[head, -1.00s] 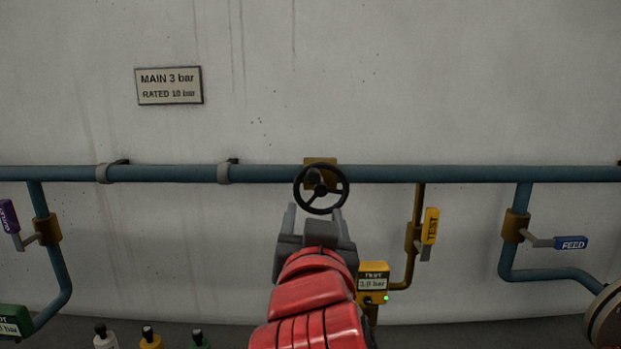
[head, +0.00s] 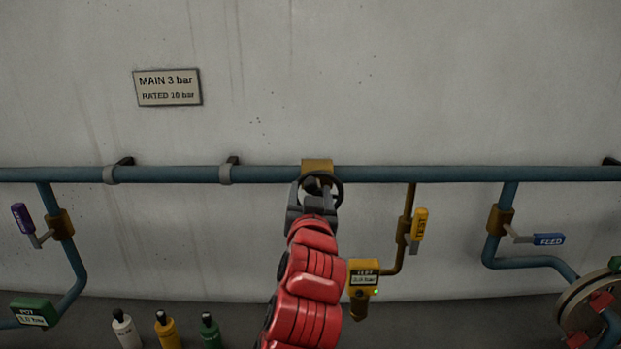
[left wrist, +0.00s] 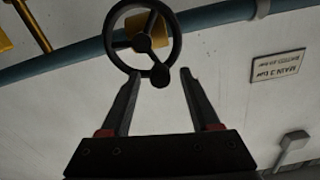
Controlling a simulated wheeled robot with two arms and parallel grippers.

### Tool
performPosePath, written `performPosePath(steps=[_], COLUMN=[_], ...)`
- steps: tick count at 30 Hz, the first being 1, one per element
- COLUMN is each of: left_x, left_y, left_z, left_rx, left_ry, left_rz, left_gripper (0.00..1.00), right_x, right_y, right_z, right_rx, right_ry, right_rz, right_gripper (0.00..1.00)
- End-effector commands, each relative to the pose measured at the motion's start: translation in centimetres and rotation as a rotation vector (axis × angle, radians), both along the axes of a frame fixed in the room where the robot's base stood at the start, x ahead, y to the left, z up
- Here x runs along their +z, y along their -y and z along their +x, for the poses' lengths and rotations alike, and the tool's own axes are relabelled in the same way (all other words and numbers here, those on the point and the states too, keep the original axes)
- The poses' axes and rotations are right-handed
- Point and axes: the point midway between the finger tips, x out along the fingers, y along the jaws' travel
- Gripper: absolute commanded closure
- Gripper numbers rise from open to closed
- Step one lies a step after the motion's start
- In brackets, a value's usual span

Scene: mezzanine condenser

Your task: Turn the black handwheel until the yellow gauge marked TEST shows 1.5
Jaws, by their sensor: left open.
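The black handwheel (head: 342,191) is mounted on the blue pipe by a brass block, partly hidden behind my left gripper (head: 317,190). The left wrist view shows the wheel's rim (left wrist: 113,55), spokes and a dark knob (left wrist: 160,75) on its lower rim. My open left gripper (left wrist: 160,78) points at the wheel, its fingertips either side of the knob. I cannot tell how deep they reach or whether they touch. The yellow TEST gauge (head: 364,272) hangs below and right of the wheel, with a green light; its number is too blurred to read surely. My right gripper is not in view.
A yellow TEST lever (head: 419,224), a blue FEED lever (head: 549,239) and a purple lever (head: 22,218) are on branch pipes. A green gauge (head: 34,311) is lower left. Three bottles stand low. A large flange (head: 572,300) is lower right. A MAIN 3 bar sign (head: 167,87) is above.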

Motion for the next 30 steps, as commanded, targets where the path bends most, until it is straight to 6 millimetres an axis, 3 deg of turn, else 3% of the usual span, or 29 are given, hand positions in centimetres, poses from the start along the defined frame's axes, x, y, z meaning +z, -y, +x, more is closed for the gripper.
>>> performPosePath(steps=[4,13,24,30], left_x=[0.02,-0.03,-0.02,-0.01], left_y=[-0.02,0.01,0.01,0.02], left_z=[0.96,1.17,1.16,1.15], left_rx=[0.0,0.0,0.0,0.0], left_ry=[-0.001,0.001,0.001,0.001], left_rz=[0.0,0.0,0.001,0.002], left_gripper=[0.37,0.37,1.0,1.0], right_x=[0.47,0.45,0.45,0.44], right_y=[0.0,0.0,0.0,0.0], right_z=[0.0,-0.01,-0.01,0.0], right_rx=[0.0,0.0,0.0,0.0], right_ry=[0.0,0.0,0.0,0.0], right_rz=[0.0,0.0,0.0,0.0], right_gripper=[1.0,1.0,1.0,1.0])
